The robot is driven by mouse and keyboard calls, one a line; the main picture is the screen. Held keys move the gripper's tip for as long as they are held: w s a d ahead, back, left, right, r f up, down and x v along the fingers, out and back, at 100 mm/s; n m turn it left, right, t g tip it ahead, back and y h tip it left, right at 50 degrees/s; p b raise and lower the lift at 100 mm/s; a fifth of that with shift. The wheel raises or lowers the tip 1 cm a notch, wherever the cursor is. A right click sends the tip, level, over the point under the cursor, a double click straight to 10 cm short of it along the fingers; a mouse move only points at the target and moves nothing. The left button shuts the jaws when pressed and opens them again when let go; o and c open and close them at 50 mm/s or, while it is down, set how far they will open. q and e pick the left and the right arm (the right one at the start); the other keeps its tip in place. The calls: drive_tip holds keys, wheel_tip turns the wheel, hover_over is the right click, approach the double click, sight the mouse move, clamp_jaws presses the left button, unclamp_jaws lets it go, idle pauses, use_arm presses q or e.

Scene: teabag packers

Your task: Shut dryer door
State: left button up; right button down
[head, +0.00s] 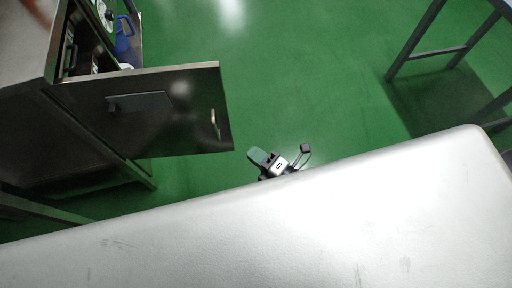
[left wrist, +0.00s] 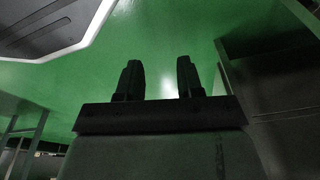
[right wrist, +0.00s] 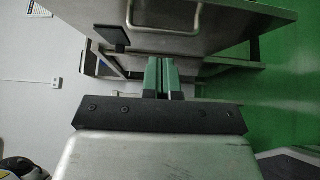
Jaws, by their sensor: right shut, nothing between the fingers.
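The dryer (head: 35,75) is a dark metal cabinet at the left of the head view. Its door (head: 190,95) stands open and sticks out to the right, with a small metal handle (head: 214,123) near its free edge. My right gripper (head: 258,156) is just right of and below that free edge, apart from it. It is shut and empty. In the right wrist view its green fingers (right wrist: 162,76) are together below a metal panel (right wrist: 225,20) that looks like the door. My left gripper (left wrist: 159,78) shows only in the left wrist view, open and empty over green floor.
A blue-handled item (head: 124,35) and a round white dial-like part show by the dryer's opening. A metal table frame (head: 430,52) stands at upper right. Green floor (head: 290,70) between them is clear. A dark cabinet (left wrist: 285,110) is at right in the left wrist view.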

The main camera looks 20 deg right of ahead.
sight(225, 119)
drive_tip(key=x, duration=0.3)
drive_tip(key=d+x, duration=0.1)
drive_tip(key=x, duration=0.3)
drive_tip(key=w+x, duration=0.1)
drive_tip(key=x, duration=0.2)
drive_tip(key=shift+w+d+f+b, duration=0.1)
drive_tip(key=shift+w+d+b, duration=0.15)
drive_tip(key=shift+b, duration=0.05)
use_arm(q)
drive_tip(key=shift+w+r, duration=0.6)
drive_tip(key=shift+r, duration=0.25)
use_arm(e)
drive_tip(key=shift+w+d, duration=0.1)
drive_tip(key=shift+w, duration=0.35)
use_arm(q)
drive_tip(key=shift+s, duration=0.1)
use_arm(e)
drive_tip(key=shift+d, duration=0.1)
